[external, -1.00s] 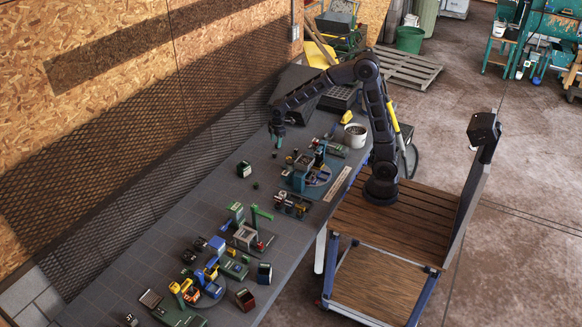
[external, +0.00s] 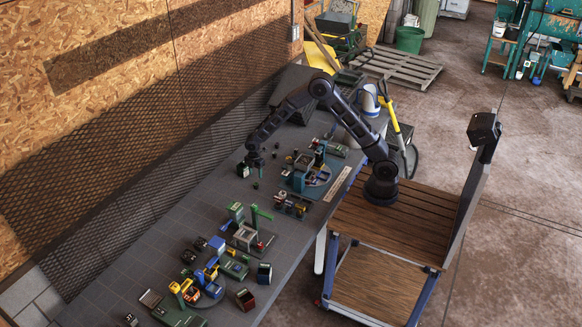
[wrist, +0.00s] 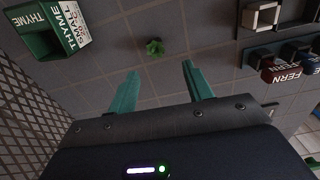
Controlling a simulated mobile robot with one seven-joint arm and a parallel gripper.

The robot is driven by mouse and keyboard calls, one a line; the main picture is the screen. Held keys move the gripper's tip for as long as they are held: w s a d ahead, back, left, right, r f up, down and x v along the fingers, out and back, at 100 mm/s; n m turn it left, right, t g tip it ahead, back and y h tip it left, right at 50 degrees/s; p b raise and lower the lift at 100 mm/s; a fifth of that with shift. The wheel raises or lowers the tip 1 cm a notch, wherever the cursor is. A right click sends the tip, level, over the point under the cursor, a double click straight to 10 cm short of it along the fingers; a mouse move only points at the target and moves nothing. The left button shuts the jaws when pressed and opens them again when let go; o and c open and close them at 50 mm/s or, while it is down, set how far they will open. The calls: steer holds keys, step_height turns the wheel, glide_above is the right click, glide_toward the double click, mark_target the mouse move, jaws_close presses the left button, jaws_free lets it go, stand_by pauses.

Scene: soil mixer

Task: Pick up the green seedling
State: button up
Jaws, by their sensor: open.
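The green seedling (wrist: 155,47) is a small leafy plant lying on the grey tiled tabletop, near the top middle of the wrist view. In the external view it is a tiny dark green spot (external: 256,185) just below my gripper (external: 257,163). My gripper also shows in the wrist view (wrist: 160,67), its two teal fingers spread wide with nothing between them. The seedling sits slightly beyond the fingertips, roughly between their lines and apart from both.
A green and white box labelled THYME (wrist: 62,28) stands to the left of the seedling in the wrist view. Several small boxes, some labelled FERN (wrist: 288,70), are at the right. The mesh wall (wrist: 25,125) is at the left. Bare tabletop surrounds the seedling.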

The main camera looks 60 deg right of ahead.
mark_target(256, 184)
step_height(256, 184, down, 4)
steer(key=shift+f, duration=0.25)
steer(key=shift+w+d+f, duration=0.15)
steer(key=shift+w+f, duration=0.05)
steer(key=shift+f, duration=1.2)
steer(key=shift+w+d+f, duration=0.1)
steer(key=shift+w+f, duration=0.05)
steer(key=shift+f, duration=1.2)
steer(key=c, duration=1.1)
